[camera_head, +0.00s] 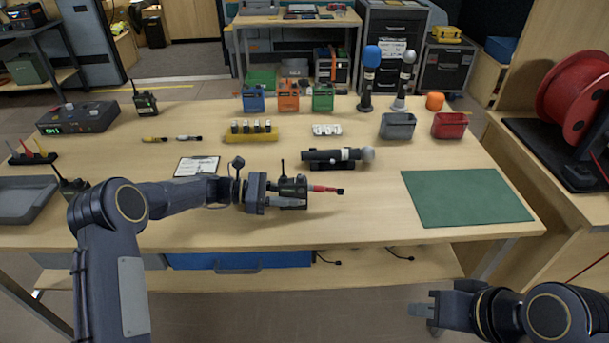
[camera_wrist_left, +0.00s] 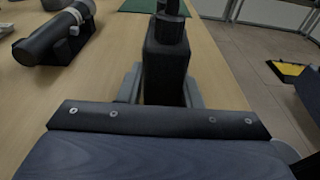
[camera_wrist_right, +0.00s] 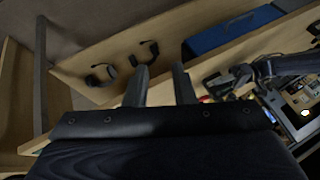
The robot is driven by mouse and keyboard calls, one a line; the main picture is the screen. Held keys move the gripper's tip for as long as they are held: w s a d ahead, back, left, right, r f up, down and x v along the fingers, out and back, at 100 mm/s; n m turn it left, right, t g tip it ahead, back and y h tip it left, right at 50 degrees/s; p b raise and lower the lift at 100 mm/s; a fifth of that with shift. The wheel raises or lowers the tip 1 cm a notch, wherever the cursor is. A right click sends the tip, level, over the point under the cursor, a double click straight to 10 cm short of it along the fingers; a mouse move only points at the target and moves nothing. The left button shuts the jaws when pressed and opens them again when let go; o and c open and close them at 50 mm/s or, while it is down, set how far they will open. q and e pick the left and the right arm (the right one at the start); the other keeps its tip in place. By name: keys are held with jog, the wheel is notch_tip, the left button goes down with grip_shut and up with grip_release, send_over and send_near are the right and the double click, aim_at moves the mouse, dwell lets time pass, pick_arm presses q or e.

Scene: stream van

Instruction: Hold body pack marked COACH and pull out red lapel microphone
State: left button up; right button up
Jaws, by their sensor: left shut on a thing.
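My left gripper (camera_head: 268,193) is shut on a dark body pack (camera_head: 293,190) with a short antenna, over the front middle of the table. A red lapel microphone (camera_head: 325,189) with a black tip sticks out from the pack's right side. The pack's marking is too small to read. In the left wrist view the black pack (camera_wrist_left: 165,70) sits between the two fingers; the red microphone does not show there. My right gripper (camera_head: 420,310) is empty in front of the table, low and to the right. Its fingers (camera_wrist_right: 160,85) stand apart in the right wrist view.
A dark handheld microphone (camera_head: 335,156) lies on a stand behind the held pack. A clipboard (camera_head: 197,166) lies behind my left arm. A green mat (camera_head: 465,197) covers the table's right. Other antenna packs stand at left (camera_head: 72,186) and back left (camera_head: 145,103).

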jog(key=o, duration=0.3)
jog(key=w+r+m, duration=0.1)
jog(key=w+r, duration=0.1)
jog(key=w, duration=0.1)
jog(key=w+d+r+m+g, duration=0.1)
jog(key=w+r, duration=0.2)
jog(key=w+d+r+m+g, duration=0.1)
jog(key=w+r, duration=0.1)
jog(key=w, duration=0.2)
jog(key=shift+w+r+m, duration=0.1)
jog(key=shift+r+m, duration=0.05)
jog(key=shift+m, duration=0.25)
jog(key=m+g+h, duration=0.4)
jog(key=m, duration=0.8)
send_over(335, 187)
jog(key=f, duration=0.1)
notch_tip(335, 187, down, 12)
jog(key=shift+r, duration=0.15)
grip_shut()
